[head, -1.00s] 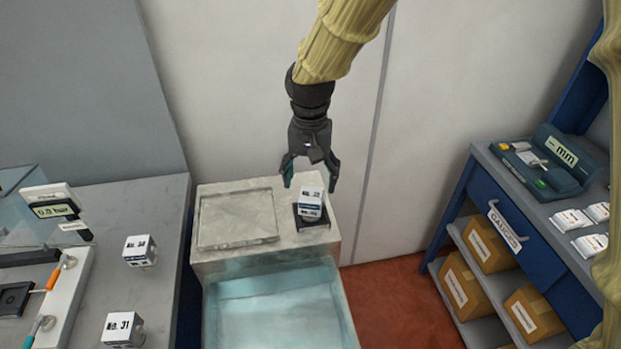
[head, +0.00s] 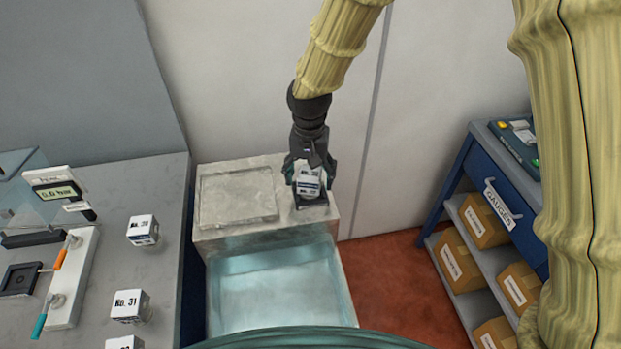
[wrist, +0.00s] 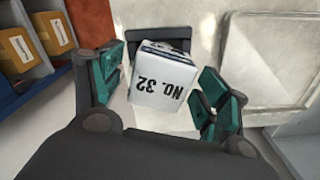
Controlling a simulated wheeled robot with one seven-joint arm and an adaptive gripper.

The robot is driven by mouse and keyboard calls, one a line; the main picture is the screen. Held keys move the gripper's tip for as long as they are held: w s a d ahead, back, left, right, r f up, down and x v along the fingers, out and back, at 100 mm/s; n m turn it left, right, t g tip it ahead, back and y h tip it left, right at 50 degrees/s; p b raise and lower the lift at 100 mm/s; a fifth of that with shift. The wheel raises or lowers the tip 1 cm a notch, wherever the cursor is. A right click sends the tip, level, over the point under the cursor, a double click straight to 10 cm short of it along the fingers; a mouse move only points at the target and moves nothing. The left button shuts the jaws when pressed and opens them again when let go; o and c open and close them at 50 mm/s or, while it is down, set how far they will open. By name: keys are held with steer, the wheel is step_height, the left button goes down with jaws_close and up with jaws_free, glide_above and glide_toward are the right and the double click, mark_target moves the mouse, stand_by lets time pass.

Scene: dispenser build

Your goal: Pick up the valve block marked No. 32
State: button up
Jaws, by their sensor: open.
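The valve block marked No. 32 (head: 308,182) is a white cube with a blue band, on a small dark holder (head: 312,208) at the right of the pale stone-like top. In the wrist view its label "NO. 32" (wrist: 165,85) reads upside down, and the block sits between the teal finger pads. My gripper (head: 310,172) is open and has come down around the block, with one finger on each side. In the wrist view a gap shows between the block and the right finger; contact on the left cannot be told.
A flat square lid or plate (head: 238,196) lies left of the block, and a water-filled basin (head: 280,285) is in front. The grey bench at left holds blocks No. 30 (head: 142,229) and No. 31 (head: 129,305). A blue gauges cabinet (head: 490,200) stands at right.

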steer(key=shift+f+p, duration=0.5)
steer(key=shift+f, duration=1.15)
steer(key=shift+w, duration=0.1)
jaws_close()
steer(key=shift+r, duration=0.2)
